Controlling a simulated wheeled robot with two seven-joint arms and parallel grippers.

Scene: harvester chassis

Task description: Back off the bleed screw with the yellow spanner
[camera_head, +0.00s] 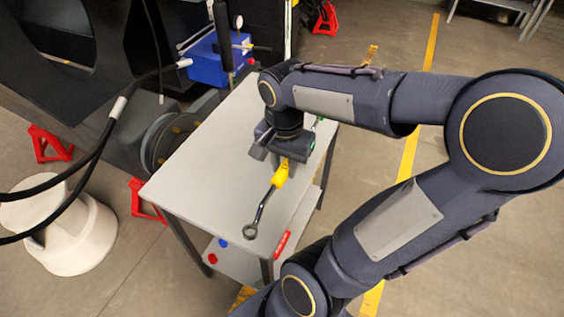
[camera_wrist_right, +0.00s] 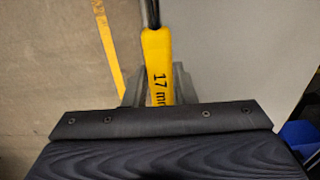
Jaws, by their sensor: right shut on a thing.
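The yellow spanner (camera_head: 280,174) has a yellow grip, a dark shaft and a ring end toward the near edge of the grey table. My right gripper (camera_head: 278,158) is shut on its yellow grip from above. In the right wrist view the grip (camera_wrist_right: 158,65), marked "17 m…", sits between the fingers, with the shaft running away from me. I cannot tell whether the spanner touches the tabletop. A blue block (camera_head: 206,62) with metal fittings stands beyond the table's far left. I cannot pick out the bleed screw for certain. My left gripper is not in view.
Black hoses (camera_head: 95,160) hang at the left, by a white stool-like form (camera_head: 75,240). Red stands (camera_head: 50,143) are on the floor beside the dark chassis (camera_head: 60,105).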

